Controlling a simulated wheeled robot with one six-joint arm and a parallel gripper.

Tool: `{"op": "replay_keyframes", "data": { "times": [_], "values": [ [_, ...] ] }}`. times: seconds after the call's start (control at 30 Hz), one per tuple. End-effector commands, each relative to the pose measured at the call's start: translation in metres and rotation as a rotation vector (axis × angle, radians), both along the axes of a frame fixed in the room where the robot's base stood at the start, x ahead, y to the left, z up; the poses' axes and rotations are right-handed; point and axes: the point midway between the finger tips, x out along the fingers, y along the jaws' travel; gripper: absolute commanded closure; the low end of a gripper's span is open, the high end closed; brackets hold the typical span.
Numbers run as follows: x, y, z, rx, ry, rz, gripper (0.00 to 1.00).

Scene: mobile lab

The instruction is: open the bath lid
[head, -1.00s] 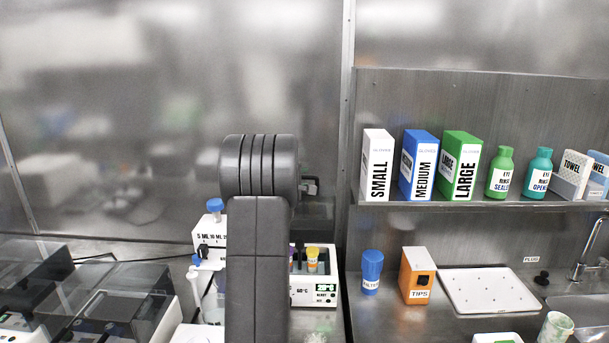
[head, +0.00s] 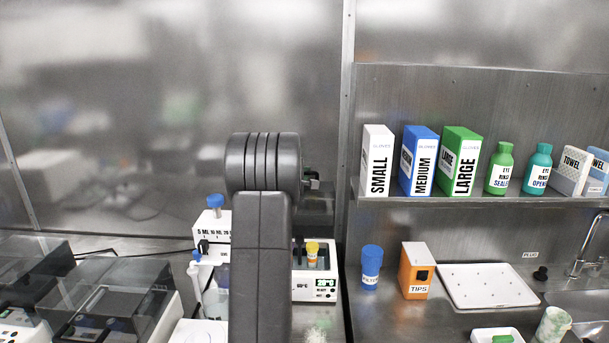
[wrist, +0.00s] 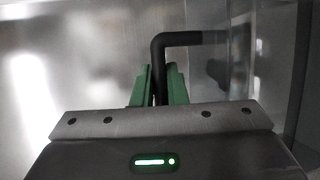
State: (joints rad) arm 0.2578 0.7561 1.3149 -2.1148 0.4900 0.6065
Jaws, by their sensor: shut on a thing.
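The bath (head: 316,288) is a white box with a small green display, right of my arm in the head view and partly hidden by it. A yellow-capped tube (head: 312,250) stands in its open top. A see-through, smoky panel, which looks like the bath lid (head: 316,222), stands raised above the back of it. In the wrist view, my gripper (wrist: 160,82) has its green fingers shut on a bent black handle (wrist: 190,38). A clear lid panel (wrist: 240,65) shows beside the handle.
A blue filter bottle (head: 371,265) and an orange tips box (head: 417,270) stand right of the bath. A blue-capped dispenser (head: 214,218) is at its left. Clear-lidded machines (head: 120,295) fill the left bench. A shelf (head: 480,200) with glove boxes hangs at right.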

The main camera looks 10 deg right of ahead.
Motion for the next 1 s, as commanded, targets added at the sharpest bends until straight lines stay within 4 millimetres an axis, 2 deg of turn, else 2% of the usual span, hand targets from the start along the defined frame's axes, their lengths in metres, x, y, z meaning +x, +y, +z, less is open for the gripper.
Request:
{"op": "replay_keyframes", "data": {
  "times": [0.2, 1.0],
  "values": [
    [-0.005, 0.002, -0.006, -0.008, -0.027, 0.001, 1.0],
    [-0.029, 0.009, -0.001, -0.04, -0.141, 0.002, 1.0]
  ]
}}
